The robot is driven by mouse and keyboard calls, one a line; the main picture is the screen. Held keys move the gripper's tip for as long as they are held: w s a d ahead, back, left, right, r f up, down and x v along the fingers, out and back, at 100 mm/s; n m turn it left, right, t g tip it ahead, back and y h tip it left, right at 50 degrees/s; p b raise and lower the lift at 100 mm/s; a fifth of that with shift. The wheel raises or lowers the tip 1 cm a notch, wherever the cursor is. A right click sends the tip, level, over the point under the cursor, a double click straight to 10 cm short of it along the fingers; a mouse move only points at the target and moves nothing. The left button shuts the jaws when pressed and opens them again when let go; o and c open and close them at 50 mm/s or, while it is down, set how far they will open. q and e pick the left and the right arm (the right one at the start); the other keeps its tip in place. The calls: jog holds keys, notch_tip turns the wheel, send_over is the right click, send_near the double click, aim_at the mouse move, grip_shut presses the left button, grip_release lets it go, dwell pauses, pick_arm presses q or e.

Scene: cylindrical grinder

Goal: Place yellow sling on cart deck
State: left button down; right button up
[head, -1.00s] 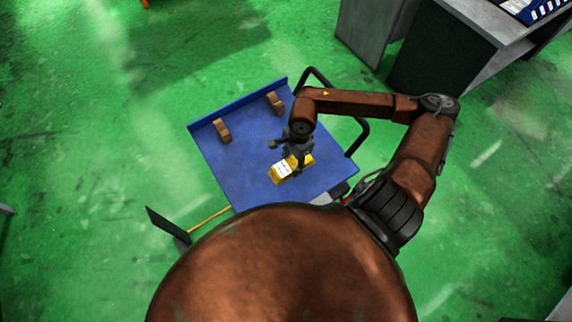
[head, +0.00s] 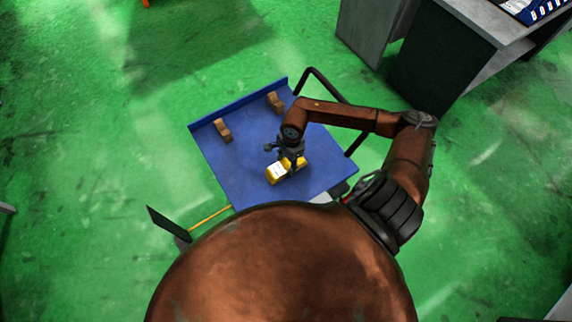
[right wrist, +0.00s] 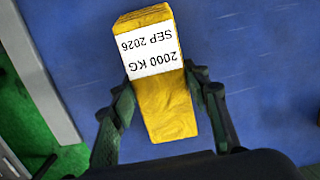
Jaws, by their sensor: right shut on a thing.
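The yellow sling (head: 278,173) is a folded yellow block with a white label. In the right wrist view the sling (right wrist: 160,100) shows label text reading 2000 KG and SEP 2026. My right gripper (head: 291,165) is shut on it, with one finger on each side of the sling's near part (right wrist: 165,105). The sling is over the blue cart deck (head: 235,165); I cannot tell whether it touches the deck. The deck also fills much of the right wrist view (right wrist: 260,60). My left gripper is not in view.
Two brown blocks stand on the deck near its far edge, one at left (head: 222,131) and one at right (head: 275,103). A black cart handle (head: 330,85) rises at the right side. A grey cabinet (head: 440,60) stands at upper right.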

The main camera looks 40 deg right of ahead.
jog(key=o, duration=1.4)
jog(key=shift+f, duration=0.1)
jog(key=shift+r, duration=0.25)
jog(key=r, duration=0.4)
jog(key=d+r, duration=0.1)
jog(key=r, duration=0.6)
jog(key=shift+s+d+r+b, duration=0.1)
jog(key=shift+d+r+b, duration=0.15)
jog(key=shift+r+b, duration=0.15)
